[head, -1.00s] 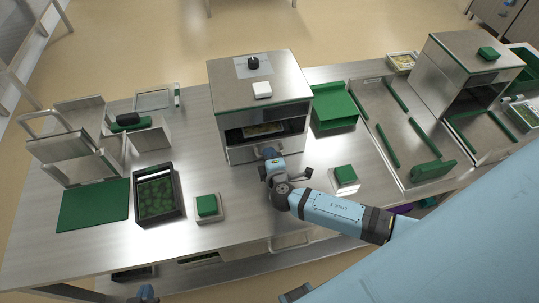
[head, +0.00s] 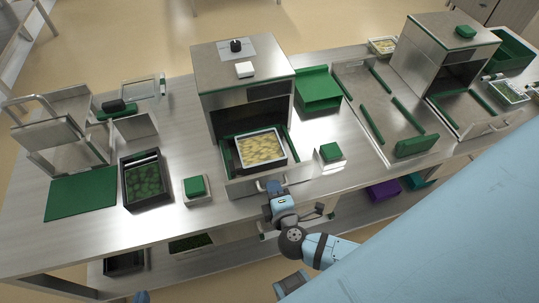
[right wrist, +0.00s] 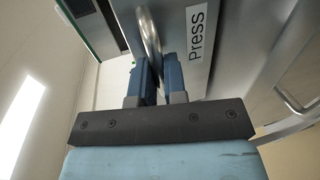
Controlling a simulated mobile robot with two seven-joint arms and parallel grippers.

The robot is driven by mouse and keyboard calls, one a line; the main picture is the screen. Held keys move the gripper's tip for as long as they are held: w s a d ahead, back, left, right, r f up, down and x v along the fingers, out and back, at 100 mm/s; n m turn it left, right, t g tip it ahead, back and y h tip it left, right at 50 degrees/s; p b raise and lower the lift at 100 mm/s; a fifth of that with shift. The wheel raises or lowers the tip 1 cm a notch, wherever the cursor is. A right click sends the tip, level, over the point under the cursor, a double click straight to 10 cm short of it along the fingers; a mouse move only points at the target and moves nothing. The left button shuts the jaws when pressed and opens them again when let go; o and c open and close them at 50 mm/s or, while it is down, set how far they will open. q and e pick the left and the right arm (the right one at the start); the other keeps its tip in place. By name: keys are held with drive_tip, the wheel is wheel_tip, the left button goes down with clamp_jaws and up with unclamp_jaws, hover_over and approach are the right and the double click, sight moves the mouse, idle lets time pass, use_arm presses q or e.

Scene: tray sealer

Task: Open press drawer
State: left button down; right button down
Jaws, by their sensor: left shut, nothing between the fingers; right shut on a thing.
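The press (head: 243,80) is a steel box in the middle of the table. Its drawer (head: 238,187) stands pulled out at the front, with a tray (head: 240,158) of yellowish food inside it. My right gripper (head: 275,187) is shut on the drawer handle (head: 259,185). In the right wrist view my blue fingers (right wrist: 158,72) clasp the metal handle (right wrist: 150,38) beside a drawer front labelled "Press" (right wrist: 197,33). Only the tip of my left gripper (head: 141,297) shows at the bottom edge, shut and empty, away from the press.
A black crate (head: 146,181) of green items and a green-topped block (head: 195,188) stand left of the drawer. Another green-topped block (head: 330,152) is close on its right. A second steel machine (head: 440,60) stands further right. A lower shelf holds bins.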

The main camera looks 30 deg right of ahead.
use_arm(q)
drive_tip(key=shift+s+f, duration=0.1)
drive_tip(key=shift+f, duration=0.05)
use_arm(e)
drive_tip(key=shift+s+a, duration=0.15)
drive_tip(key=shift+s, duration=0.45)
use_arm(q)
drive_tip(key=shift+s+f, duration=0.1)
drive_tip(key=shift+f, duration=0.05)
use_arm(e)
drive_tip(key=c, duration=1.2)
unclamp_jaws()
use_arm(q)
drive_tip(key=shift+s+a, duration=0.1)
